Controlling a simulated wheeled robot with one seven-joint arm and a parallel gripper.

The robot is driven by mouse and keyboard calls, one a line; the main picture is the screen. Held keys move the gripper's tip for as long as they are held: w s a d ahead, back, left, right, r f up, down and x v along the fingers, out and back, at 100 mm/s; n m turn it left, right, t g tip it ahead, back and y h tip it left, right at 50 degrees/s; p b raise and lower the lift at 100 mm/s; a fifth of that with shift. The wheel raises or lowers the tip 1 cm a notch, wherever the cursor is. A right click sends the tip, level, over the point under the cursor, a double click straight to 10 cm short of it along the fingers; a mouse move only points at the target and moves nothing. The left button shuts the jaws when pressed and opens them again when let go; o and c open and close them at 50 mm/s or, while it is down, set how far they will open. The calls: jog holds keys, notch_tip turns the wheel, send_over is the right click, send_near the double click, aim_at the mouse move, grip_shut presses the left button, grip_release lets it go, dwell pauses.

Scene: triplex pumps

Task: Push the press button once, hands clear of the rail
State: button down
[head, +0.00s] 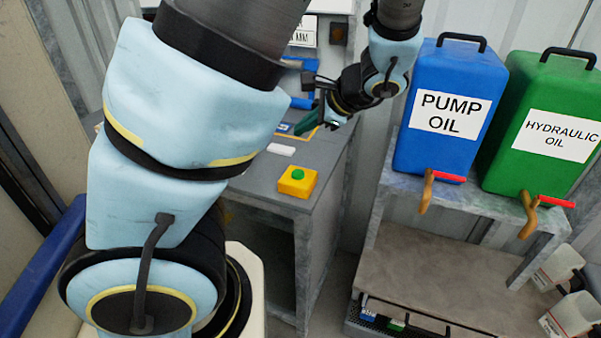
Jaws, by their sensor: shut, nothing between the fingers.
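The press button (298,174) is a round green cap on a yellow box (296,188). The box sits near the front right corner of the grey workbench (265,185). My gripper (307,126) is shut and empty, above the bench and further back than the button box, apart from it. Its fingers are small and dark in this view. Blue parts (301,103) show behind the gripper at the back of the bench. My arm hides much of the bench's left side, and I cannot make out the rail clearly.
A white block (281,149) lies on the bench behind the button box. To the right, a blue pump oil can (450,85) and a green hydraulic oil can (545,105) stand on a rack with taps. White jugs (558,265) are at the lower right.

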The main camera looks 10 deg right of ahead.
jog(key=shift+f, duration=0.15)
jog(key=b, duration=0.7)
send_over(303, 174)
notch_tip(303, 174, down, 7)
jog(key=shift+r, duration=0.1)
jog(key=shift+f+b, duration=0.5)
jog(key=shift+f, duration=0.4)
jog(key=shift+f, duration=0.1)
dwell(0.7)
jog(key=shift+f, duration=0.3)
